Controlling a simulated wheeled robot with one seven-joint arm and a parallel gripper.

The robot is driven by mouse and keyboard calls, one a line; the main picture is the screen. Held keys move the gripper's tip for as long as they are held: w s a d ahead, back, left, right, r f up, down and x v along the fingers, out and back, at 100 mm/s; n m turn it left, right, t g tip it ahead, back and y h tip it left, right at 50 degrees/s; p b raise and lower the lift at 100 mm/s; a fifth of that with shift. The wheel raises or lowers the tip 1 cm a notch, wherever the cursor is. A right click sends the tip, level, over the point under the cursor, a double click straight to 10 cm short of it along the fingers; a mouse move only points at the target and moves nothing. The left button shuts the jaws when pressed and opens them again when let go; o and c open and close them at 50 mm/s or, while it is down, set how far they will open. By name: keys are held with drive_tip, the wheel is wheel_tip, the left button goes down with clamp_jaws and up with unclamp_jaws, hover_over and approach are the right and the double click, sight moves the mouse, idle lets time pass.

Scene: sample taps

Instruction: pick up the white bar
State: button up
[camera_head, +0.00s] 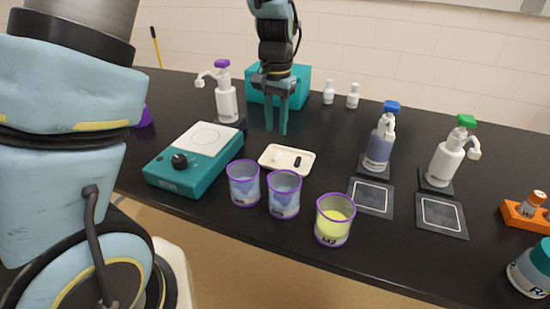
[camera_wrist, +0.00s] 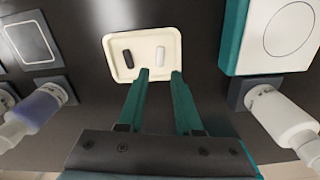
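The white bar (camera_wrist: 160,57) lies in a shallow cream tray (camera_wrist: 171,37), beside a black bar (camera_wrist: 127,58). In the head view the tray (camera_head: 270,157) stands on the black bench, with the black bar (camera_head: 298,161) at its right; the white bar is hard to make out there against the tray. My gripper (camera_head: 276,132) is open, pointing down behind the tray. In the wrist view my gripper (camera_wrist: 160,73) has its two teal fingers apart, with their tips at the tray's near edge.
A teal stirrer (camera_head: 180,178) stands left of the tray. Several purple-rimmed beakers, one of them yellow (camera_head: 334,222), stand in front. Pump bottles (camera_head: 380,145) and dark square pads (camera_head: 440,215) are at the right. A teal box (camera_head: 295,88) is behind my gripper.

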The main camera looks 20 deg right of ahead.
sight(277, 155)
drive_tip(key=shift+w+d+f+p, duration=0.1)
drive_tip(key=shift+f+p, duration=0.6)
drive_tip(key=shift+f, duration=1.5)
drive_tip(key=shift+d+f+p, duration=0.1)
drive_tip(key=shift+f+p, duration=0.6)
drive_tip(key=shift+f, duration=1.45)
drive_tip(key=shift+c, duration=0.3)
clamp_jaws()
